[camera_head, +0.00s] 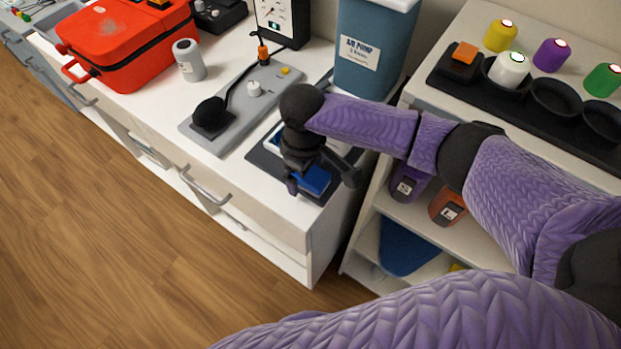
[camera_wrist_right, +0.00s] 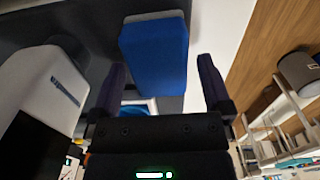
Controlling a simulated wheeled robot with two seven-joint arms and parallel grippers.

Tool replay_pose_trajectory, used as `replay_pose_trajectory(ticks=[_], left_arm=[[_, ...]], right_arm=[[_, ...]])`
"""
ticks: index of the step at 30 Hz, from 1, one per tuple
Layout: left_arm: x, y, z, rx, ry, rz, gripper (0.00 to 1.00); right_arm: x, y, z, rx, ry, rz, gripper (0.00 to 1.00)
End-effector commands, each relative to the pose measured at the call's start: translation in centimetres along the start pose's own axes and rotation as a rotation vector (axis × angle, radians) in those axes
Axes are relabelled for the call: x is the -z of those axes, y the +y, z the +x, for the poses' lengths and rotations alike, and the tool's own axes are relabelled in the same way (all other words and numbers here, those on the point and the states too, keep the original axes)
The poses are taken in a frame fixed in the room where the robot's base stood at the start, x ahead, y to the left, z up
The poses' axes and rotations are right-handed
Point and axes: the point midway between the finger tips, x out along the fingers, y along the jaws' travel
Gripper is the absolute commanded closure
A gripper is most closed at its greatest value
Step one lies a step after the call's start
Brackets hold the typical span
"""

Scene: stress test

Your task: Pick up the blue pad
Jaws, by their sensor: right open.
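The blue pad (camera_head: 313,179) lies on a dark mat (camera_head: 262,162) near the right front corner of the white counter, partly hidden by my right gripper. My right gripper (camera_head: 320,184) hangs over it, its fingers spread to either side. In the right wrist view the blue pad (camera_wrist_right: 156,56) is a block with a pale far edge, ahead of the open fingers of my right gripper (camera_wrist_right: 160,84). My left gripper is not in view.
A blue bin (camera_head: 372,50) labelled as a pump stands behind my right arm. A grey board (camera_head: 240,105) with a black pad lies left of the mat. A red case (camera_head: 125,40) and grey can (camera_head: 188,60) are farther left. A shelf unit (camera_head: 400,205) is right.

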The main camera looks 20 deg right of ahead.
Motion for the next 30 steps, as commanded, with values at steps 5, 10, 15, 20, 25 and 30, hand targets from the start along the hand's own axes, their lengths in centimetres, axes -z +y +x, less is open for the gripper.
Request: replay_pose_trajectory(ticks=[5,10,15,20,25,30], left_arm=[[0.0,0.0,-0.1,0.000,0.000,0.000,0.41],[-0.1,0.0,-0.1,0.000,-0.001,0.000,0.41],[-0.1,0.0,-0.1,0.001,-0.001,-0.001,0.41],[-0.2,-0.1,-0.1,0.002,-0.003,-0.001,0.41],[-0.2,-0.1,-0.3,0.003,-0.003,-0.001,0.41],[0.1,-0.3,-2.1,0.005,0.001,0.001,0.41]], right_arm=[[0.0,0.0,-0.1,0.000,0.001,0.000,0.00],[0.0,0.0,-0.1,0.000,0.002,0.000,0.34],[0.0,0.0,-0.1,0.000,0.002,0.000,0.70],[0.0,0.0,-0.1,0.000,0.002,0.000,0.93],[0.1,0.0,-0.4,0.000,0.003,0.000,0.93],[0.1,0.0,-4.6,-0.001,0.007,0.000,0.93]])
